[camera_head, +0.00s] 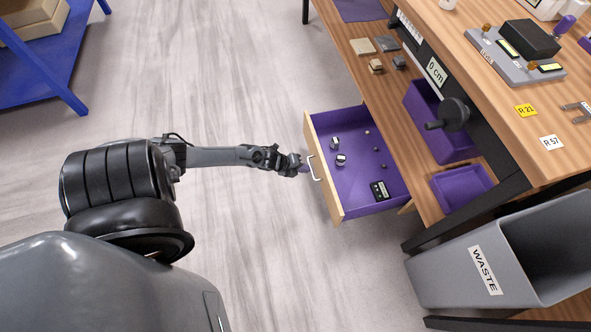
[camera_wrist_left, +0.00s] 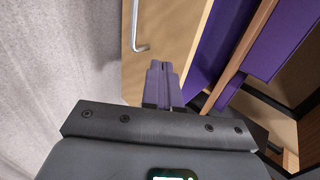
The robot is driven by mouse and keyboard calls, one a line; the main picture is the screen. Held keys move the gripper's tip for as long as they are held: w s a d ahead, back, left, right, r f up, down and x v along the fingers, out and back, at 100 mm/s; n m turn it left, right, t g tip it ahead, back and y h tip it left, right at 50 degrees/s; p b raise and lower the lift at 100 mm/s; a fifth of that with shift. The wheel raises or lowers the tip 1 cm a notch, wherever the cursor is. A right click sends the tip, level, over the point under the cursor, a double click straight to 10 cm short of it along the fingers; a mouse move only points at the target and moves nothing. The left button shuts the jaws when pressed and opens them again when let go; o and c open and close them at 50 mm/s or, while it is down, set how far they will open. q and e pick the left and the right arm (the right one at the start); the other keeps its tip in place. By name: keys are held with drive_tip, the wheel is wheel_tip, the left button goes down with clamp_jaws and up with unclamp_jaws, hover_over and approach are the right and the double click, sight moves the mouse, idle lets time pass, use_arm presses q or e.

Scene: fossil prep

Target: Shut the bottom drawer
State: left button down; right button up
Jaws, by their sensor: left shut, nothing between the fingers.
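The bottom drawer (camera_head: 352,190) stands open, pulled out to the left from under the workbench. It has a light wood front with a metal handle (camera_head: 314,168) and a purple inside. Several small items and a black labelled piece lie in it. My left gripper (camera_head: 303,167) is shut and empty, close to the outer side of the drawer front by the handle. In the left wrist view the purple fingertips (camera_wrist_left: 162,75) lie over the wooden drawer front (camera_wrist_left: 165,45), beside the handle (camera_wrist_left: 137,30). I cannot tell if they touch it. My right gripper is not in view.
A grey waste bin (camera_head: 450,265) stands to the right, below the drawer. A purple bin (camera_head: 430,115) and a purple tray (camera_head: 462,188) sit on the bench's lower shelf. A black crank knob (camera_head: 452,113) sticks out nearby. The floor left of the drawer is clear.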

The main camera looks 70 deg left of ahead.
sight(323, 169)
use_arm(q)
drive_tip(key=w, duration=0.1)
drive_tip(key=w+b, duration=0.1)
drive_tip(key=w, duration=0.1)
drive_tip(key=w+f+b, duration=0.1)
drive_tip(key=w, duration=0.1)
drive_tip(key=shift+w+d+f, duration=0.1)
drive_tip(key=shift+d, duration=0.25)
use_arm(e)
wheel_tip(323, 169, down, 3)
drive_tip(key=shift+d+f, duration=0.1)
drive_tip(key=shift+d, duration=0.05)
